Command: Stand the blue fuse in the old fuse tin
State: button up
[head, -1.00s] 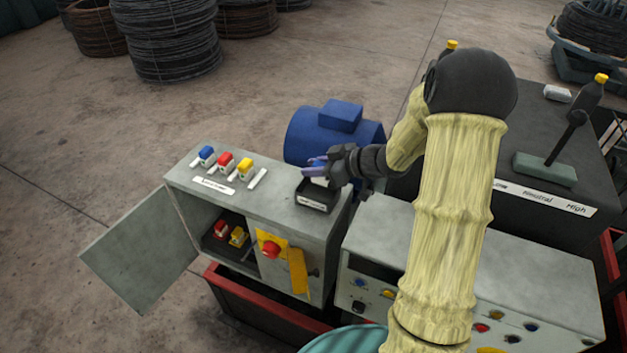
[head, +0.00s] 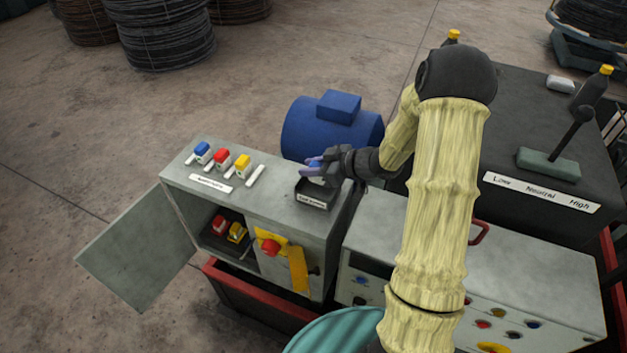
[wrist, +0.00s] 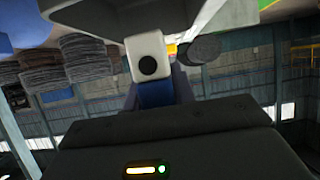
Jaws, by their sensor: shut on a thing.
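My gripper (head: 314,165) is just above the old fuse tin (head: 314,200), a small black open box with a white label on the cabinet top. It is shut on the blue fuse, whose blue body (wrist: 155,93) and white end with a black dot (wrist: 147,58) show in the wrist view. In the head view only a pale bit of the fuse (head: 317,181) shows under the fingers, at the tin's opening. I cannot tell whether it touches the tin's floor.
Another blue fuse (head: 203,150), a red one (head: 221,158) and a yellow one (head: 243,163) stand in a labelled row on the cabinet top. The cabinet door (head: 135,255) hangs open, with red and yellow fuses inside. A blue motor (head: 318,130) stands behind.

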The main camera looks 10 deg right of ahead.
aim_at(312, 179)
jog(key=shift+a+f, duration=0.15)
jog(key=shift+f, duration=0.5)
jog(key=shift+s+r, duration=0.1)
jog(key=shift+s, duration=0.1)
jog(key=shift+w+f, duration=0.1)
jog(key=shift+f, duration=0.15)
jog(key=f, duration=0.1)
jog(key=f+p, duration=0.1)
jog(key=f, duration=0.1)
jog(key=shift+d, duration=0.2)
jog(key=shift+a+f, duration=0.1)
jog(key=shift+f, duration=0.3)
